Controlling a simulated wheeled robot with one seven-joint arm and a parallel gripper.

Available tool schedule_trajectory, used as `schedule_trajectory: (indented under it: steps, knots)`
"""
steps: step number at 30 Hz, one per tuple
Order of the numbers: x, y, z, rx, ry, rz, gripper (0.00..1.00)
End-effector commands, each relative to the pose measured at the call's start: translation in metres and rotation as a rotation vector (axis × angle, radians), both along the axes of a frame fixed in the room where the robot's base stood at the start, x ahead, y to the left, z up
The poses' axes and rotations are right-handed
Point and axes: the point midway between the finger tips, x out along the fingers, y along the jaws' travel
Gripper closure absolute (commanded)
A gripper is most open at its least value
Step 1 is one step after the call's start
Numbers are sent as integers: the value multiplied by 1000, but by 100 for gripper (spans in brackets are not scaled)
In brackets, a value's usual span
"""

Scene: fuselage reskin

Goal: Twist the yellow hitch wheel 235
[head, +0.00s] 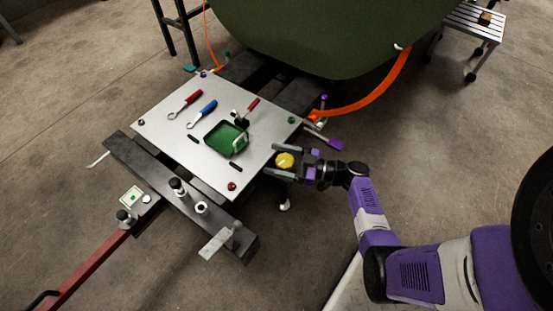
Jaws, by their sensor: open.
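The yellow hitch wheel (285,160) is a small round knob beside the right edge of the silver plate. It carries a pale mark on its face. My gripper (289,162) reaches in from the right, with its fingers around or just beside the wheel. The jaws are open. I cannot tell whether either finger touches the wheel. The wheel's mount beneath is hidden.
A dark beam (150,160) with posts lies in front. A green fuselage (330,35) and orange hose (385,88) stand behind.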

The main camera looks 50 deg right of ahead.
Motion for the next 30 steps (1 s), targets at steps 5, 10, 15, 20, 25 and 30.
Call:
schedule_trajectory:
  steps: [5, 10, 15, 20, 25, 30]
  knots:
    - [0, 0, 0, 0, 0, 0, 27]
    - [0, 0, 0, 0, 0, 0, 54]
    - [0, 0, 0, 0, 0, 0, 87]
    - [0, 0, 0, 0, 1, -6, 89]
    - [0, 1, -2, -1, 1, -45, 89]
    - [0, 0, -3, 0, 1, -137, 89]
